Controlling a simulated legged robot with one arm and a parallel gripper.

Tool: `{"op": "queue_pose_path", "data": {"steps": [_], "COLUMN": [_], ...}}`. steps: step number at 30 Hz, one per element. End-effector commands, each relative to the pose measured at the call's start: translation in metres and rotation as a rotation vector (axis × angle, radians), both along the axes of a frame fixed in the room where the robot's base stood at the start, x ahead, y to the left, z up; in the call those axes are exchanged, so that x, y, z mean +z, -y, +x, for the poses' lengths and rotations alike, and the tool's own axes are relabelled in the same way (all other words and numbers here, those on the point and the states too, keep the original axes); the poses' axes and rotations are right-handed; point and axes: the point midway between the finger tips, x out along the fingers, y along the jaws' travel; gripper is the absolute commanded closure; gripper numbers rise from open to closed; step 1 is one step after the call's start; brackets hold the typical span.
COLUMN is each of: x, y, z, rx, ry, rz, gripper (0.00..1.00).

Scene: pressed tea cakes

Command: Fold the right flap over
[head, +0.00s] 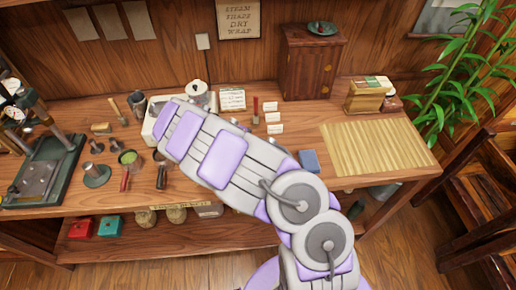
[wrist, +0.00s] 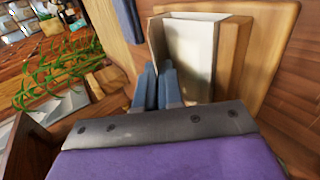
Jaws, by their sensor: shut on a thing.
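In the wrist view, my gripper (wrist: 158,68) has its two blue-grey fingers close together. They are shut at the lower left edge of a pale upright flap (wrist: 156,38), which I take to be the right flap. The flap stands beside a larger white panel (wrist: 193,48) with tan sides, and the two meet at an angle. The flap is raised, not lying flat. The fingertips hide the part they grip. In the head view, my arm covers my gripper. Part of a white thing (head: 151,130) shows left of the arm's end; I cannot tell if it is the same thing.
A wooden bench holds a press (head: 45,165) at left, a white kettle (head: 200,92) behind my arm, and a bowl of green stuff (head: 130,158). A small cabinet (head: 310,65) stands at the back. The slatted mat (head: 380,150) at right is bare.

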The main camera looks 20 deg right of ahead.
Motion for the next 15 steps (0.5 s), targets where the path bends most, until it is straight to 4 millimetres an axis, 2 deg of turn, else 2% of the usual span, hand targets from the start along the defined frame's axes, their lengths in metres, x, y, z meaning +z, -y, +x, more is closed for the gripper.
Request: {"op": "queue_pose_path", "data": {"steps": [5, 6, 12, 15], "x": [-0.0001, -0.0001, -0.0004, -0.0009], "y": [-0.0004, -0.0004, -0.0004, -0.0008], "z": [-0.0002, -0.0002, 0.0003, 0.0009], "rx": [-0.001, -0.001, 0.0, 0.001], "ry": [0.0, 0.0, 0.001, 0.0], "rz": [0.001, 0.001, 0.002, 0.003], "gripper": [1.0, 0.93, 0.73, 0.72]}}
